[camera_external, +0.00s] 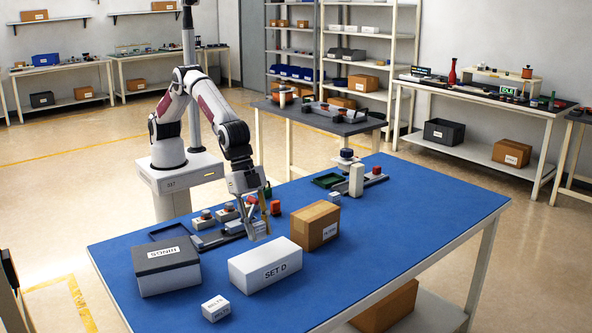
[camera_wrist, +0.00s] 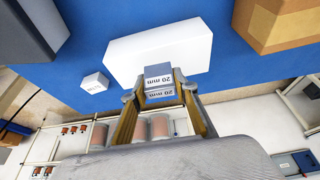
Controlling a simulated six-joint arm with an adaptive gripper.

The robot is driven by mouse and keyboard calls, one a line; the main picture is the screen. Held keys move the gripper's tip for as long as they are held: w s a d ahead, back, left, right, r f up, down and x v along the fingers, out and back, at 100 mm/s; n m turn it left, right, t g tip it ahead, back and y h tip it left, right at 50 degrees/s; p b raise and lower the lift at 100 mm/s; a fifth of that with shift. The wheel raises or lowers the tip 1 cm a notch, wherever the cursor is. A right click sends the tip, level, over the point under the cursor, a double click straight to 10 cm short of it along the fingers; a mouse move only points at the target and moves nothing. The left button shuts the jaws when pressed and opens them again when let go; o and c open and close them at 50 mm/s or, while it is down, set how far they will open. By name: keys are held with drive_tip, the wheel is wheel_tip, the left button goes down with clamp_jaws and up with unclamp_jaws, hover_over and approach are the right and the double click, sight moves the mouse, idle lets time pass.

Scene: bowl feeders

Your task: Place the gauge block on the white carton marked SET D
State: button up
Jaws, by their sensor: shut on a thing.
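My gripper (camera_external: 260,230) is shut on the gauge block (camera_wrist: 158,80), a small grey block with white "20 mm" labels, held between the fingertips in the wrist view. In the external view I cannot make the block out clearly. The white carton marked SET D (camera_external: 265,266) lies on the blue table, in front of and below my gripper. In the wrist view the carton (camera_wrist: 135,46) is just beyond the fingertips, and the block overlaps its near edge. I cannot tell the exact height of the block above the carton.
A brown carton (camera_external: 314,225) stands close to the right of the white one. A grey-lidded box (camera_external: 165,268) stands to its left, with a small white box (camera_external: 216,308) in front. Fixtures with round parts (camera_external: 203,220) lie behind. The blue table's front right is clear.

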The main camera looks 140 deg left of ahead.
sight(259, 239)
drive_tip(key=shift+f, duration=1.6)
drive_tip(key=shift+f, duration=0.15)
drive_tip(key=o, duration=1.2)
drive_tip(key=shift+c, duration=0.2)
drive_tip(key=v, duration=1.2)
